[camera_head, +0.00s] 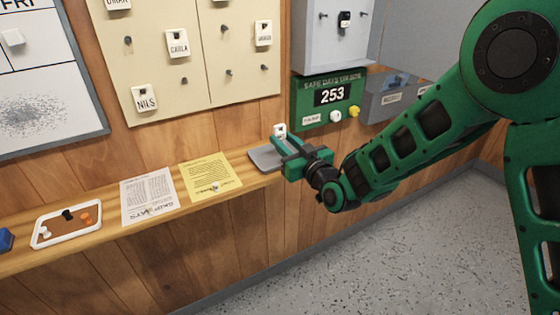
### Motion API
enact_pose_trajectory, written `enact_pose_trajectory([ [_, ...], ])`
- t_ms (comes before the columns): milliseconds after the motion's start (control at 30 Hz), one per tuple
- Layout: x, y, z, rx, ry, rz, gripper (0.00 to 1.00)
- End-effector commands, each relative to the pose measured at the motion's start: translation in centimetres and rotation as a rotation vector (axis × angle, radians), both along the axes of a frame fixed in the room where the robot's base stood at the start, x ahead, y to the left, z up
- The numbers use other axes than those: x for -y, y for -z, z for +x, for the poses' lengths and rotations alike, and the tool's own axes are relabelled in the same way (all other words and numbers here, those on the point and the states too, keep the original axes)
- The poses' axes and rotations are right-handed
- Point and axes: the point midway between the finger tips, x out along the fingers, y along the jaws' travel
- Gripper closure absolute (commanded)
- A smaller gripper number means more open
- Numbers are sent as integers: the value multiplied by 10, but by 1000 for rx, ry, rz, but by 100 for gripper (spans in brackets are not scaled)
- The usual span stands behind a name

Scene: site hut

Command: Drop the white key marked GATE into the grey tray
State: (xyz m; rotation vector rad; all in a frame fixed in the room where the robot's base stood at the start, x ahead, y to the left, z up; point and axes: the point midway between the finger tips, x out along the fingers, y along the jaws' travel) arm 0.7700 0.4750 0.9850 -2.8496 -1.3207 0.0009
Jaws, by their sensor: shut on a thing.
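My gripper (283,144) is at the right end of the wooden shelf, shut on a small white key tag (280,130). The white piece shows just above and behind the fingers. Its marking is too small to read, so I cannot tell from the picture that it says GATE. The grey tray (262,160) lies on the shelf, below and to the left of the gripper. The gripper hides part of the tray. The tag appears to be above the tray, apart from its floor.
The shelf (110,229) also bears a yellow sheet (208,178), a white sheet (148,195) and a white-rimmed tray (37,237) with small pieces. A cream key board (205,93), a green counter sign (300,97) and grey boxes (398,98) are on the wall behind.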

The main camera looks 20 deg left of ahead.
Motion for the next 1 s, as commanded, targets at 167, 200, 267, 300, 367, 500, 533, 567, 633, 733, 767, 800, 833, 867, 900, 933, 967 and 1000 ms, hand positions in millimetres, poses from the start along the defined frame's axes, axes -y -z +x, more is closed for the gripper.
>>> enact_pose_trajectory([
  [167, 0, 12, 0, -1, 1, -1, 89],
  [200, 0, 13, 0, -1, 1, 1, 89],
  [267, 1, 14, 0, -1, 1, 1, 89],
  [300, 1, 15, 0, -1, 1, 1, 89],
  [367, 1, 15, 0, 0, 2, 0, 89],
  [500, 1, 15, 0, 0, 2, 0, 89],
  [533, 1, 15, 1, 0, 2, 0, 70],
  [567, 1, 15, 1, 0, 2, 0, 63],
  [633, 1, 15, 1, 0, 2, 0, 51],
  [733, 1, 15, 1, 0, 2, 0, 51],
  [767, 1, 15, 1, 0, 3, 0, 51],
  [800, 1, 15, 1, 0, 3, 0, 51],
  [833, 1, 15, 1, 0, 3, 0, 51],
  [867, 2, 15, 1, 0, 3, 0, 51],
  [900, 2, 15, 0, 0, 3, 0, 51],
  [933, 2, 15, 0, -1, 3, -1, 51],
  [967, 3, 15, 0, -1, 3, -1, 51],
  [1000, 5, 15, -2, -1, 2, -1, 51],
])
